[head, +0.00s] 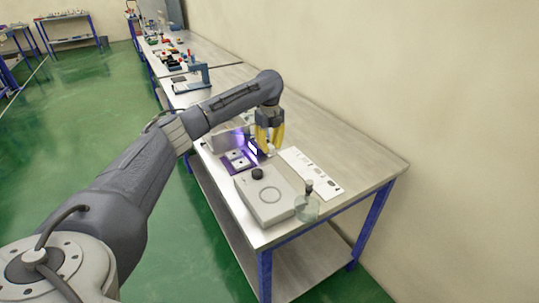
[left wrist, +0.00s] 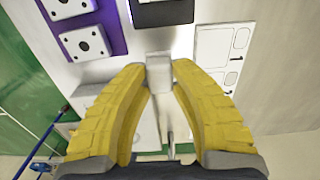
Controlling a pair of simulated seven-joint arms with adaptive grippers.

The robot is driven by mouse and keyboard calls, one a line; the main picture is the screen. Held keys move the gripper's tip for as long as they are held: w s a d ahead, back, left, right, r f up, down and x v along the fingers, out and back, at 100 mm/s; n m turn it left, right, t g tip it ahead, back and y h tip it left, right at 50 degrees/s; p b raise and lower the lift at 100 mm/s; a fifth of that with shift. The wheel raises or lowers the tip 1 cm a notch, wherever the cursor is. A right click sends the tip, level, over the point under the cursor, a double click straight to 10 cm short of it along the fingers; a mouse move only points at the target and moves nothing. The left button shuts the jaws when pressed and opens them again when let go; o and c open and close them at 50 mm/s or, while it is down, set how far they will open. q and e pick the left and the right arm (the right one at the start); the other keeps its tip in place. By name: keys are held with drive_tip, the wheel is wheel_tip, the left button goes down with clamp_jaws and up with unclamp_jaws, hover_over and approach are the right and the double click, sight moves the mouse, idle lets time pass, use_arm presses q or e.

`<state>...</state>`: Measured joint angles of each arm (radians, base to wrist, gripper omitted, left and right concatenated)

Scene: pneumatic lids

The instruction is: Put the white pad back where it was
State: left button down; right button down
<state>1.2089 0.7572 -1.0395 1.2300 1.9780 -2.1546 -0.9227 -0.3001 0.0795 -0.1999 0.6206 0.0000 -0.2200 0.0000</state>
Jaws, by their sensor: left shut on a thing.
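My left gripper (head: 269,136) is above the far part of the near bench. Its yellow fingers also fill the left wrist view (left wrist: 160,75), with the tips shut on a small pale block, the white pad (left wrist: 159,68). The pad's full shape is hidden by the fingers. A purple plate (head: 228,168) carries white square blocks with dark centres; it lies left of the gripper and shows at the upper left of the wrist view (left wrist: 112,35). A dark device with a bright white face (head: 253,148) stands beside the plate. My right gripper is in neither view.
A white box (head: 264,202) with a ring and a dark knob sits at the front, with a glass flask (head: 307,208) at its right. A white panel with dark marks (head: 312,172) lies near the wall. A blue stand (head: 199,75) is farther back.

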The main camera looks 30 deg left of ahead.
sight(269, 155)
use_arm(q)
drive_tip(key=shift+f, duration=2.1)
drive_tip(key=shift+f, duration=0.15)
drive_tip(key=c, duration=1.2)
unclamp_jaws()
wheel_tip(269, 155, up, 12)
drive_tip(key=shift+r, duration=0.15)
